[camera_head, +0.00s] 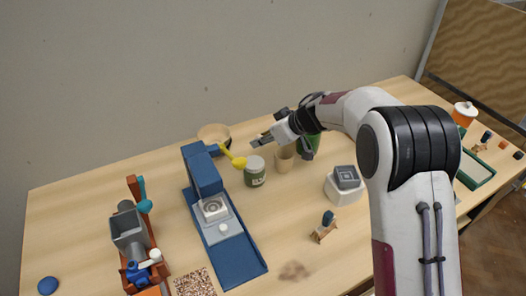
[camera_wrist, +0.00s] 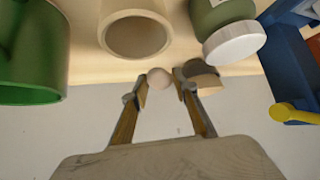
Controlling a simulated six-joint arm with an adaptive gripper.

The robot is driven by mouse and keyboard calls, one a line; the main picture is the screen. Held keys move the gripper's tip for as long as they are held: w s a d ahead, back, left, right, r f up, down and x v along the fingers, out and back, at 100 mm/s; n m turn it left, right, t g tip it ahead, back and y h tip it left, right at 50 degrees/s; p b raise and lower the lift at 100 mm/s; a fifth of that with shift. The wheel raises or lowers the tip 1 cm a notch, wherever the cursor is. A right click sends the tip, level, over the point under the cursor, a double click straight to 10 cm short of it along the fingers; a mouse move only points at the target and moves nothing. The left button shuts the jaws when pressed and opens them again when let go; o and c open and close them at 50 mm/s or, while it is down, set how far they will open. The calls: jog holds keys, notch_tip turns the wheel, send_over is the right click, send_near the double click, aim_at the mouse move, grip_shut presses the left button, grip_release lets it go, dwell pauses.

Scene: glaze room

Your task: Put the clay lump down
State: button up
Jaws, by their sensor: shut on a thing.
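The clay lump (camera_wrist: 159,78) is a small, pale pinkish ball. In the wrist view it sits between the two fingertips of my gripper (camera_wrist: 161,84), which is shut on it. In the head view my gripper (camera_head: 260,141) is near the back of the table, above and behind the beige cup (camera_head: 284,159). I cannot make out the lump in that view. The cup also shows in the wrist view (camera_wrist: 137,18), with its round mouth towards the camera.
A green jar with a white lid (camera_head: 255,172) stands beside the cup. A blue press (camera_head: 205,175) with a yellow handle (camera_head: 234,159) is left of it. The front middle table is mostly free.

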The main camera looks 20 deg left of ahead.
jog(key=shift+f, duration=0.7)
jog(key=shift+f, duration=1.85)
jog(key=shift+f, duration=0.15)
jog(key=o, duration=1.2)
jog(key=shift+v, duration=6.1)
